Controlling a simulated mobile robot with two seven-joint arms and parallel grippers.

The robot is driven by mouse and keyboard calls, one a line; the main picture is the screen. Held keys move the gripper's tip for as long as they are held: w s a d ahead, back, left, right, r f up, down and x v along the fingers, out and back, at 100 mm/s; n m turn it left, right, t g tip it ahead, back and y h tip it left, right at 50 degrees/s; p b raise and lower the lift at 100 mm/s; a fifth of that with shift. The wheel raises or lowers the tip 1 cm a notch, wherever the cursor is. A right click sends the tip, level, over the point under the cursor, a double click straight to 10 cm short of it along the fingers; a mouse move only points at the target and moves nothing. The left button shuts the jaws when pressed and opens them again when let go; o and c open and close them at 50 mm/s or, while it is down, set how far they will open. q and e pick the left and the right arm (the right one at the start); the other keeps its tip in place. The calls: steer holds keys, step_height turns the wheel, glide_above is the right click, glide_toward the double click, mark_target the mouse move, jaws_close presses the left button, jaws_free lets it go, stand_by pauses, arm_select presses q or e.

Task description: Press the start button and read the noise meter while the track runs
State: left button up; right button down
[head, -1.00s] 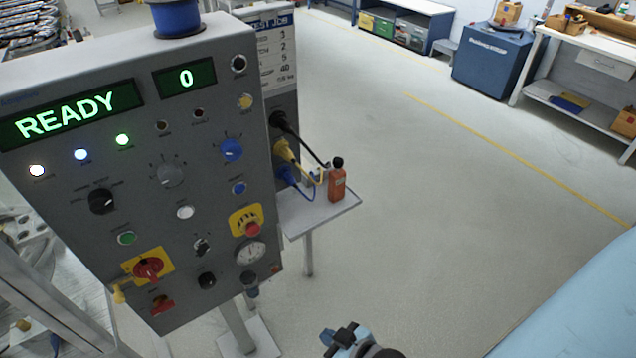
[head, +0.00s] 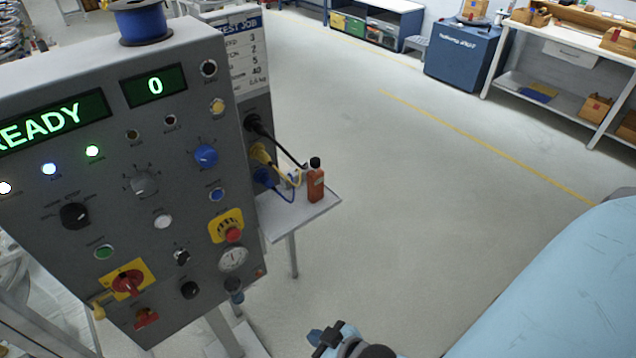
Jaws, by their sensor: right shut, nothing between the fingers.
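A grey control panel (head: 130,215) fills the left of the head view. Its displays read READY (head: 40,124), cut off at the left edge, and 0 (head: 155,85). A green button (head: 104,252) sits low on the panel's left side; its label is too small to read. My right gripper (head: 326,341) is at the bottom edge, shut and empty, apart from panel and shelf. My left gripper is out of view.
A red button on a yellow plate (head: 231,233), a round gauge (head: 233,259) and a red rotary switch (head: 128,282) are on the panel's lower part. Cables plug in beside the shelf. The floor (head: 420,210) to the right is clear. Workbenches stand at the back.

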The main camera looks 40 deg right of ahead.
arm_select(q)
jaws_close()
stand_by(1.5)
